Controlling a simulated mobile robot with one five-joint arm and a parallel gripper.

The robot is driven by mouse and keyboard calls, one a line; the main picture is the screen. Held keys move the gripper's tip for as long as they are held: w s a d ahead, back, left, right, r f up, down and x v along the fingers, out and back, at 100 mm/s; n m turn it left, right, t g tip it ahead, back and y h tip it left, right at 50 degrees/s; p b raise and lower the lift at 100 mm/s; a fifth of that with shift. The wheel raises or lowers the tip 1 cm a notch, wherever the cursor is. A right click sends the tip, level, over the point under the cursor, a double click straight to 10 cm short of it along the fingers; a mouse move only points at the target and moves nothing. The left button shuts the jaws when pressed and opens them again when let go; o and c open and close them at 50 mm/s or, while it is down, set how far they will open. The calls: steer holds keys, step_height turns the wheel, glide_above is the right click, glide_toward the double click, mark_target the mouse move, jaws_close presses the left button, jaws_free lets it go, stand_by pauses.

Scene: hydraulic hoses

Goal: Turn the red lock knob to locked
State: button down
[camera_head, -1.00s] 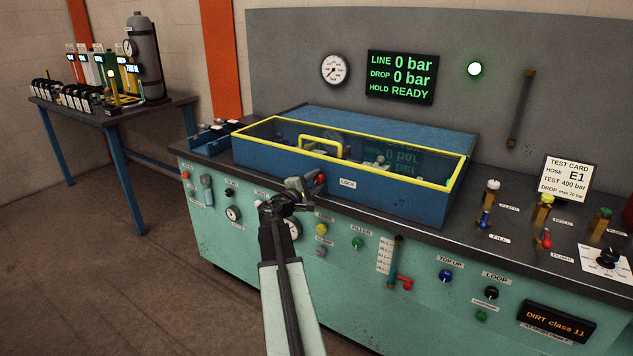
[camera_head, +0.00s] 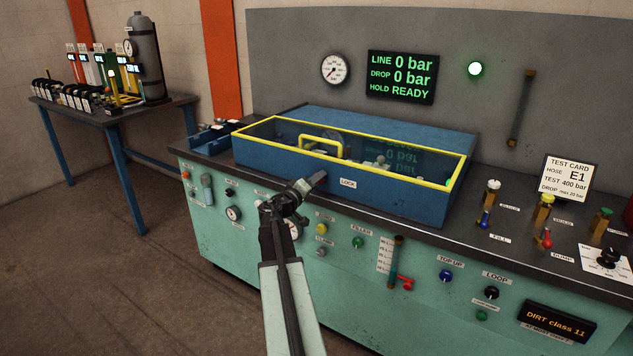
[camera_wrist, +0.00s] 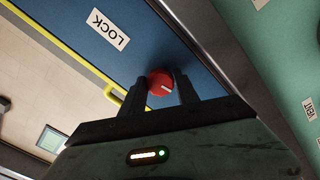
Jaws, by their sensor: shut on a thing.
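The red lock knob (camera_wrist: 160,83) shows in the wrist view on the blue front of the box, near the LOCK label (camera_wrist: 107,28). It has a pale mark on its face. My gripper (camera_wrist: 160,88) has a dark finger on each side of the knob and is shut on it. In the head view my gripper (camera_head: 316,181) reaches the box front just left of the LOCK label (camera_head: 348,183) and hides the knob. The blue box (camera_head: 400,200) has a clear lid with a yellow frame (camera_head: 390,171) and handle, and the lid lies closed.
The bench front below has several knobs and gauges, among them a green knob (camera_head: 358,243) and a red-handled valve (camera_head: 404,283). Coloured levers stand on the bench top at the right.

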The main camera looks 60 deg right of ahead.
steer(key=shift+m, duration=1.1)
steer(key=c, duration=0.9)
jaws_free()
steer(key=shift+a, duration=0.1)
steer(key=a, duration=0.7)
steer(key=shift+a, duration=0.35)
